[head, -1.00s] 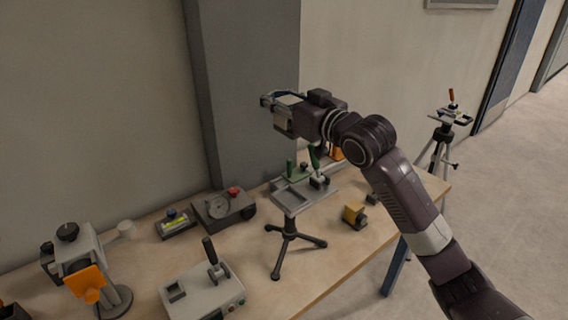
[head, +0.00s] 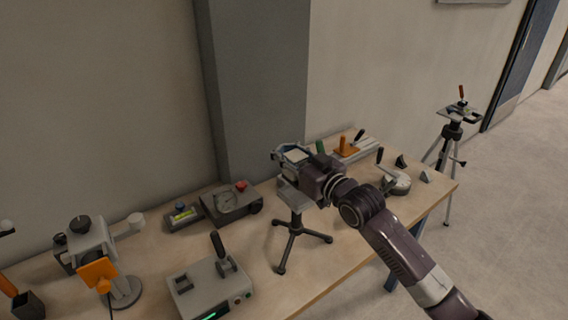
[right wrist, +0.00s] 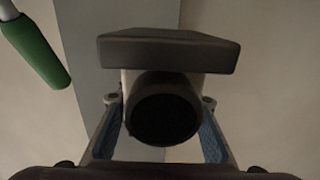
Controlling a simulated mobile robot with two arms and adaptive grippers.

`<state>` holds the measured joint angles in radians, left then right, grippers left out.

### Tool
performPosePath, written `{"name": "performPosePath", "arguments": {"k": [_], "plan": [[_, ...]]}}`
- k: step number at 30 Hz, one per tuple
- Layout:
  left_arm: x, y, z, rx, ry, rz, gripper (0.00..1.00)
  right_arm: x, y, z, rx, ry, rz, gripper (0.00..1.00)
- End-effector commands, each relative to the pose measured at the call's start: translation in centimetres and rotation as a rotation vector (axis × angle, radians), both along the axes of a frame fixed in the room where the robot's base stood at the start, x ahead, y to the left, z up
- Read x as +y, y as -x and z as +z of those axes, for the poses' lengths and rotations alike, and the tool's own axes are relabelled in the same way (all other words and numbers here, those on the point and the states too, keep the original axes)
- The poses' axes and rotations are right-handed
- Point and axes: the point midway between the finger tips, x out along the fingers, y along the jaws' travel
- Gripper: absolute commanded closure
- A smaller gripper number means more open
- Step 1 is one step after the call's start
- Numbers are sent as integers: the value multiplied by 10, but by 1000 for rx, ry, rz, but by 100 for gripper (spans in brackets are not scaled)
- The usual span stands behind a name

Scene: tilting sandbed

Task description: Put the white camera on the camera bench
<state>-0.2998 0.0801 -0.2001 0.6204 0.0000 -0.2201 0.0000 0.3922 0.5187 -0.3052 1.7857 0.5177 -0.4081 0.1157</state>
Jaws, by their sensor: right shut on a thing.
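The white camera (head: 299,155) is in my right gripper (head: 291,157), over the small tripod stand on the table. In the right wrist view my gripper (right wrist: 160,102) has a finger on each side of the camera's round dark lens (right wrist: 165,108), with a dark block above it. The stand, which I take for the camera bench (head: 295,228), has spread black legs; its grey platform is mostly hidden by the gripper and camera. I cannot tell whether the camera touches the platform. A green handle (right wrist: 35,48) shows at the upper left of the wrist view. My left gripper is not in view.
A grey box with a lever (head: 212,285) and a dial box with a red button (head: 232,203) stand left of the stand. An orange clamp (head: 347,148) and a round grey base (head: 396,183) lie behind my arm. Another tripod (head: 452,135) stands beyond the table.

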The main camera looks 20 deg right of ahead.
Motion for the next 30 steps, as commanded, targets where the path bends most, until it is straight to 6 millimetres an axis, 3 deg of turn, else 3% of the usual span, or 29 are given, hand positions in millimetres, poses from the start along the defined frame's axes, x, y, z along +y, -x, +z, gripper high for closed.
{"name": "performPosePath", "arguments": {"k": [12,26,27,30], "plan": [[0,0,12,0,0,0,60,0,0,-42,-3,-1,-1,100],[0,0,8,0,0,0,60,0,0,-52,-6,-1,0,100],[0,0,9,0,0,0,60,0,0,-53,-1,0,0,75],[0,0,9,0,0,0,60,0,0,-53,-1,0,0,64]]}}
